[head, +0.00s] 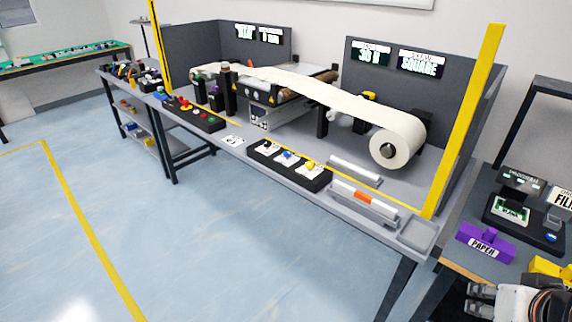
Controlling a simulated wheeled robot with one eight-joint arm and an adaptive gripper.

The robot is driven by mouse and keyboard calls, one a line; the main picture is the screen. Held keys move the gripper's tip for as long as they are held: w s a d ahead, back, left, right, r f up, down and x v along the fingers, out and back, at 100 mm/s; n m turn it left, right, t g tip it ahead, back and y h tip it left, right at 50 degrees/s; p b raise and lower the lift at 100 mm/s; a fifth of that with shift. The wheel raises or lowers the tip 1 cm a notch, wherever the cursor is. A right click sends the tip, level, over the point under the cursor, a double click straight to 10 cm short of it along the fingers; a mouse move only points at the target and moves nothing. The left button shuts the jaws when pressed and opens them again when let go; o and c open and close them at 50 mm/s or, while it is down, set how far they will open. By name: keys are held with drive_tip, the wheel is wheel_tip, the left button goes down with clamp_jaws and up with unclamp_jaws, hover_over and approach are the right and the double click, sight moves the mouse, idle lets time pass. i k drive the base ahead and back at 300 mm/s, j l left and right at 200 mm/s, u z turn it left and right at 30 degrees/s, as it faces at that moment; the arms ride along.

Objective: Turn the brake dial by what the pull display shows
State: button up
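A display (371,53) on the right grey back panel shows a short number that seems to end in N, too small to read surely; its title is not legible. A second display (422,62) beside it reads SQUARE. A large white roll (397,138) hangs on a dark core below them, its web running left over the machine. A small yellow part (369,96) shows behind the web near the roll; I cannot tell if it is the brake dial. My gripper (482,301) is at the bottom right corner, cut off by the frame, far from the roll. Its opening is unclear.
A yellow post (465,120) stands at the bench's right end. The bench front holds a black box with several switches (290,166), a white-and-orange bar (362,198) and a tray (418,234). A side table carries a purple PAPER block (485,243). The blue floor in front is clear.

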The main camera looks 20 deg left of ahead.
sight(287, 154)
drive_tip(key=i+j+u, duration=0.1)
drive_tip(key=u, duration=0.35)
drive_tip(key=i+j+u, duration=0.1)
drive_tip(key=u, duration=0.35)
drive_tip(key=i+j+u, duration=0.1)
drive_tip(key=u, duration=0.35)
drive_tip(key=i, duration=0.5)
drive_tip(key=i+j, duration=0.15)
drive_tip(key=i, duration=0.4)
